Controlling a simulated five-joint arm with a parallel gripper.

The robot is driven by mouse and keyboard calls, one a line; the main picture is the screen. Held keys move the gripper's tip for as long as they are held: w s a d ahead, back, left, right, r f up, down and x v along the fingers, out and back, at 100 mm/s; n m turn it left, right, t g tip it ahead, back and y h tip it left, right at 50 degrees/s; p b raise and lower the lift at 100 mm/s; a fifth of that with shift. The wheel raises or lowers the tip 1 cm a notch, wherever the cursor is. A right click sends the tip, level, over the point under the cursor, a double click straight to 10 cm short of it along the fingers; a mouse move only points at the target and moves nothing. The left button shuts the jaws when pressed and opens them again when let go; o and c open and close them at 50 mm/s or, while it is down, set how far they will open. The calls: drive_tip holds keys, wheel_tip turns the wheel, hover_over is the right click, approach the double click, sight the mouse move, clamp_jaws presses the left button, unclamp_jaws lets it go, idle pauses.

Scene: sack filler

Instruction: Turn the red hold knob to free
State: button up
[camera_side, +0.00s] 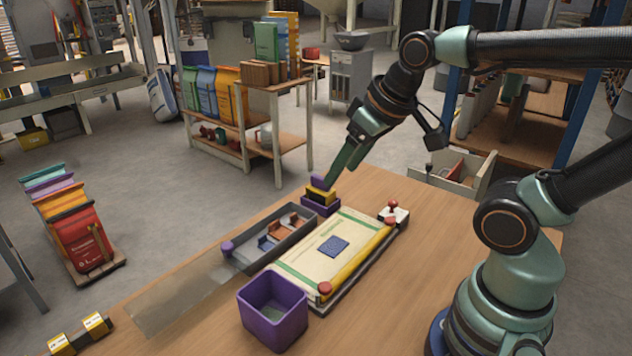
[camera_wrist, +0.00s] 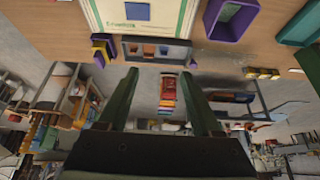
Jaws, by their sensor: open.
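A red knob (camera_side: 393,205) stands on a small white base at the far right corner of the sack board, in the side view. A red round cap (camera_side: 325,288) sits at the near end of the yellow bar (camera_side: 360,258) along the board's right edge. I cannot tell a hold or free marking on any of these. My gripper (camera_side: 335,183) is open and empty, pointing down near a yellow-and-black block in a purple holder (camera_side: 321,205), left of the red knob and apart from it. In the wrist view my gripper (camera_wrist: 163,92) shows two spread green fingers; the knob is not visible there.
A pale sack (camera_side: 310,255) with a blue square lies on the board. A grey tray (camera_side: 262,262) with small blocks lies left of it. An open purple bin (camera_side: 273,310) stands in front. The table (camera_side: 440,235) is clear right of the board.

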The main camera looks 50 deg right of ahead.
drive_tip(key=w+d+f+m+g+h, duration=0.1)
drive_tip(key=w+d+f+m+g, duration=0.15)
drive_tip(key=d+m, duration=0.75)
drive_tip(key=m+g+y, duration=0.1)
drive_tip(key=m+g, duration=0.2)
drive_tip(key=m, duration=0.7)
hover_over(393, 201)
wheel_tip(393, 201, down, 6)
wheel_tip(393, 201, down, 11)
drive_tip(key=shift+d+f, duration=0.1)
clamp_jaws()
